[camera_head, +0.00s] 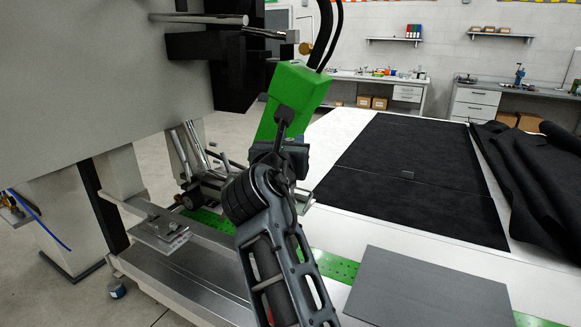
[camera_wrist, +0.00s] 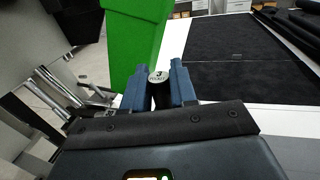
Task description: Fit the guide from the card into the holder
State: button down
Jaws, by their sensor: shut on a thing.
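My gripper (camera_wrist: 157,84) is shut on the guide, a small dark piece with a round pale top (camera_wrist: 158,76) that bears a "3" and small lettering. The guide sits upright between the two blue fingers. In the head view my gripper (camera_head: 283,152) is just below the green welder head (camera_head: 295,88), and the guide is hidden there. The green body also shows in the wrist view (camera_wrist: 134,45), right behind the left finger. I cannot make out the holder for certain. No card is clearly recognisable; a small metal plate (camera_head: 160,231) lies on the ledge at left.
The large grey gantry body (camera_head: 105,70) stands at upper left, close to my arm. Metal rods and fittings (camera_head: 205,178) lie left of my gripper. Black fabric (camera_head: 410,170) covers the white table, and a grey sheet (camera_head: 432,290) lies at front right.

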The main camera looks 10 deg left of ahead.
jog(key=shift+f, duration=2.6)
jog(key=shift+f+b, duration=2.55)
jog(key=shift+b, duration=0.15)
jog(key=shift+s+p, duration=0.1)
jog(key=shift+p, duration=0.8)
jog(key=shift+f+b, duration=1.35)
jog(key=shift+f, duration=1.05)
jog(key=c, duration=0.8)
grip_release()
